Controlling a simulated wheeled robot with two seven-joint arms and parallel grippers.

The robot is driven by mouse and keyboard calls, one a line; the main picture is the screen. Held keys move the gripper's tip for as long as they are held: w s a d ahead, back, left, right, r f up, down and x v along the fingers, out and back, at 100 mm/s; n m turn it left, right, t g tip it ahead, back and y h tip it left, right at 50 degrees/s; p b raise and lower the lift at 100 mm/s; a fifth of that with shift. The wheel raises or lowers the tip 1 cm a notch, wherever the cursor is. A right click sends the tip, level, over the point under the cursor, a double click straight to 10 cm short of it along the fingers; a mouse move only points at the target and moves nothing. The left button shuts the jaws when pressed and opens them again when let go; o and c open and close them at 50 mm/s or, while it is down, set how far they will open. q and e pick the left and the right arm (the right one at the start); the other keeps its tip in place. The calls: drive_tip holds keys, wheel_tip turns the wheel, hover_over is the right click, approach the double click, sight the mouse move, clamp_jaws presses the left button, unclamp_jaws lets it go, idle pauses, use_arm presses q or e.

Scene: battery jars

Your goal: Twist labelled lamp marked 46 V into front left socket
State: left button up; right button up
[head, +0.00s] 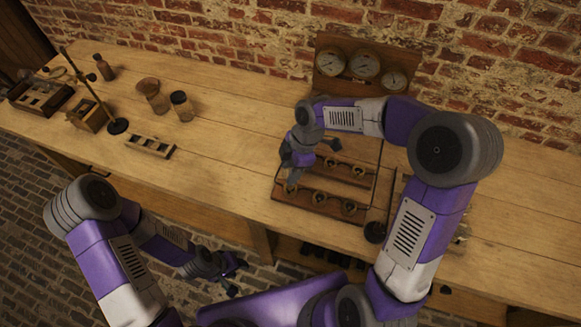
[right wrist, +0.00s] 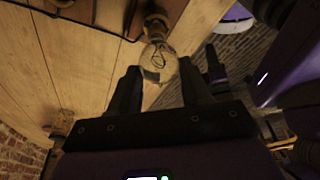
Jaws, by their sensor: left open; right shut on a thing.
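The socket board (head: 322,208) is a dark wooden base on the bench with rows of round sockets. My right gripper (head: 291,175) is over its front left corner, pointing down. In the right wrist view my right gripper (right wrist: 163,80) is shut on a clear glass lamp (right wrist: 159,63) with a visible filament. The lamp's cap end is close to the front left socket; I cannot tell whether it is seated. The label 46 V cannot be read. My left gripper (head: 232,274) is open and empty, in front of the bench and low.
A panel with three gauges (head: 362,65) stands behind the board. On the left of the bench are a small slotted wooden rack (head: 150,146), a jar (head: 181,106), a brown funnel-shaped vessel (head: 152,94) and a rod stand (head: 117,126). The bench between the rack and board is clear.

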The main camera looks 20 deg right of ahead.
drive_tip(key=shift+f+b, duration=0.65)
drive_tip(key=shift+f, duration=0.55)
idle(0.7)
drive_tip(key=shift+f+m+b, duration=0.1)
drive_tip(key=shift+m+b, duration=0.25)
drive_tip(key=shift+m, duration=0.15)
drive_tip(key=m+b, duration=0.1)
drive_tip(key=m, duration=0.1)
drive_tip(key=m+t+b, duration=0.1)
drive_tip(key=m, duration=0.1)
drive_tip(key=shift+s+t, duration=0.1)
drive_tip(key=shift+t, duration=0.2)
drive_tip(key=shift+m, duration=0.7)
